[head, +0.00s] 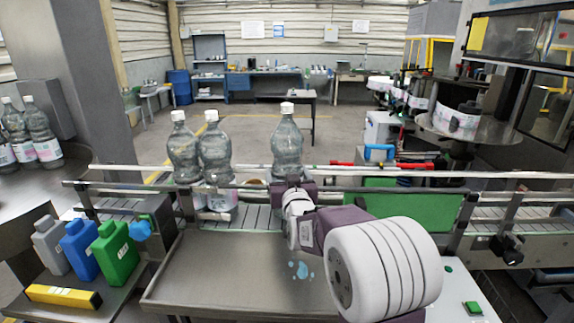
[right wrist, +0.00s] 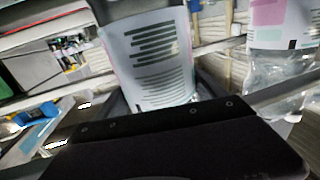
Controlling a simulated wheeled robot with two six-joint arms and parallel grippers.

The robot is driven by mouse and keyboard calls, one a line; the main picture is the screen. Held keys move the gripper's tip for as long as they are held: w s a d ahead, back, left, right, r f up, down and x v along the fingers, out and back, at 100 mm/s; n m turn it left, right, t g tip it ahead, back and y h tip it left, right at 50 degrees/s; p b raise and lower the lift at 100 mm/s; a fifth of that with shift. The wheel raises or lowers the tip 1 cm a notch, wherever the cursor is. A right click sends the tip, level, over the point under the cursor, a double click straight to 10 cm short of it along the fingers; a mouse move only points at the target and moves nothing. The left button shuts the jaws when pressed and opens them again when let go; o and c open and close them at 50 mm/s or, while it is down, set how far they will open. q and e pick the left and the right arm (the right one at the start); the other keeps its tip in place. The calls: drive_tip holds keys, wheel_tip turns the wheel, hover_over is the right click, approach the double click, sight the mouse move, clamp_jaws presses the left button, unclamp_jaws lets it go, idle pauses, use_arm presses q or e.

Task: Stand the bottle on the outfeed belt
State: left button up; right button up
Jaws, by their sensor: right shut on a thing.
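A clear bottle with a white cap (head: 287,140) stands upright over the outfeed belt (head: 255,215) in the head view, behind the guide rail. My right gripper (head: 292,186) is shut on its lower part. The gripper and wrist hide the bottle's base, so I cannot tell whether it touches the belt. In the right wrist view the bottle's printed white label (right wrist: 150,62) is right in front of the dark gripper body (right wrist: 170,145). My left gripper is not in view.
Two more bottles (head: 183,150) (head: 216,150) stand on the belt to the left. A steel tray (head: 200,270) with blue drops (head: 301,270) lies in front. Grey, blue and green jugs (head: 115,252) and a yellow box (head: 62,296) sit at left. Guide rails (head: 350,187) run along the belt.

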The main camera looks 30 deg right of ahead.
drive_tip(key=shift+f, duration=0.55)
drive_tip(key=shift+f+b, duration=0.2)
drive_tip(key=shift+b, duration=0.1)
drive_tip(key=o, duration=2)
drive_tip(key=shift+f, duration=0.2)
drive_tip(key=shift+o, duration=0.2)
drive_tip(key=shift+s+a+r, duration=0.1)
drive_tip(key=b+v, duration=0.2)
drive_tip(key=v, duration=1)
